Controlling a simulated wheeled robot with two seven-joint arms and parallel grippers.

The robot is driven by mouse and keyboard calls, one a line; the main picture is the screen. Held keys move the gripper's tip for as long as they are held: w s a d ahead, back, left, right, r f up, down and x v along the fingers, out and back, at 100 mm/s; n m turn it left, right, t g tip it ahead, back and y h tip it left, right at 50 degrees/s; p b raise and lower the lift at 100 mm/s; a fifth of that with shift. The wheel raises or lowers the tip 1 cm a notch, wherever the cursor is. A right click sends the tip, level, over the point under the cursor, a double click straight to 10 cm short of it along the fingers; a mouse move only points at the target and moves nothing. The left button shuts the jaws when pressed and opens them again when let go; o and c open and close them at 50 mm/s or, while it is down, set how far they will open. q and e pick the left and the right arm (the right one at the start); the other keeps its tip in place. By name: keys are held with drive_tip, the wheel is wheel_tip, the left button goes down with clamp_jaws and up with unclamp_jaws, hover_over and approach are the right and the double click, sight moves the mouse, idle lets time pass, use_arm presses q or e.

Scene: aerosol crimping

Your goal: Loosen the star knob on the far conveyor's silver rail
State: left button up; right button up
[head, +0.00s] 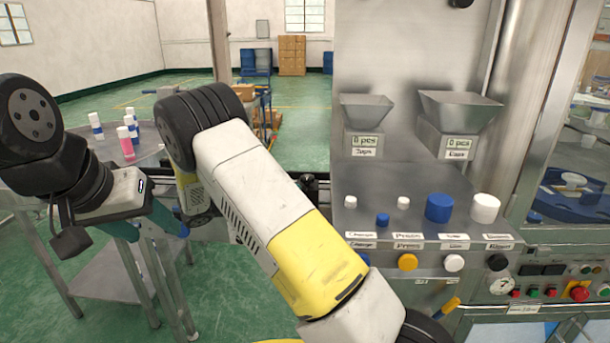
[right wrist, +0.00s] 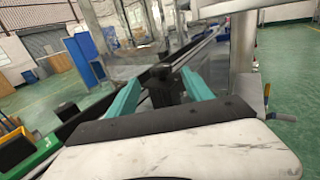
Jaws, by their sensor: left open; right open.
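A dark knob (right wrist: 165,88) stands at the silver rail (right wrist: 205,43) of a conveyor in the right wrist view. Its star shape is too blurred to make out. My right gripper (right wrist: 160,82) is open, with one teal finger on each side of the knob. I cannot tell whether the fingers touch it. In the head view my right arm hides the right gripper and the knob. My left gripper (head: 152,226) is open and empty, pointing down beside the steel table at the left.
White-capped bottles (head: 127,135), one pink, stand on the steel table (head: 150,160) at the left. A machine panel (head: 400,190) with blue and white caps, hoppers and buttons fills the right. A green tray (right wrist: 40,145) lies at the left in the right wrist view.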

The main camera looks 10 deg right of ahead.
sight(307, 177)
drive_tip(key=x, duration=0.7)
drive_tip(key=shift+d, duration=0.2)
clamp_jaws()
